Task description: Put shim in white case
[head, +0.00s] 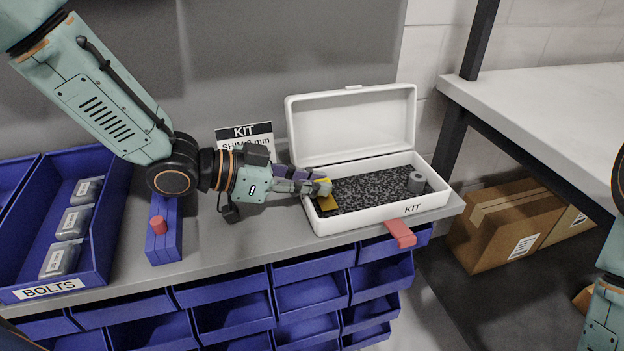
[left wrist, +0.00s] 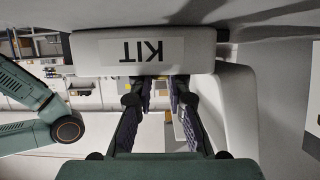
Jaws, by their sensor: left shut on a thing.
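The white case (head: 350,218) stands open on the bench in the head view, its lid (head: 352,125) tilted up at the back. Dark speckled foam (head: 375,189) lines it. My left gripper (head: 322,188) is over the case's left end, shut on the yellow shim (head: 327,203). The shim hangs tilted from the fingertips at the left end of the foam; whether it touches the foam I cannot tell. In the left wrist view, the case's KIT label (left wrist: 140,50) appears upside down beyond my fingers. My right gripper is out of view.
A grey cylinder (head: 416,182) sits at the foam's right end. A red tab (head: 400,234) juts out at the bench's front edge. A KIT sign (head: 244,136) stands behind my left wrist. A blue block with a red knob (head: 159,225) and a blue bolts bin (head: 95,245) are left.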

